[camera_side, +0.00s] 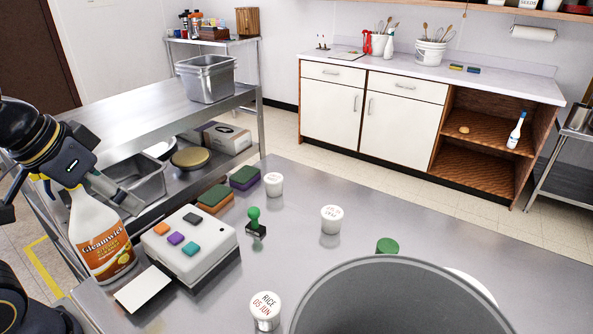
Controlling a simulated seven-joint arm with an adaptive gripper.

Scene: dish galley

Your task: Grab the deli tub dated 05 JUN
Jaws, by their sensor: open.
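The deli tub marked "RICE 05 JUN" (265,312) stands upright at the front of the steel table, its white lid facing up. A second white tub (331,219) stands farther back; its lid writing is too small to read surely. A third white tub (274,185) stands near the table's far edge, its date unreadable. My gripper (64,195) is at the far left, high beside the spray bottle and well away from all three tubs. It is open; its fingertips are partly hard to make out.
A large grey bin (400,300) fills the front right, close to the RICE tub, partly hiding a green object (387,245). A "Gleamwick" spray bottle (103,245), a white box with coloured blocks (190,245), a white card (143,289), a green-handled stamp (255,222) and sponges (215,198) occupy the left.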

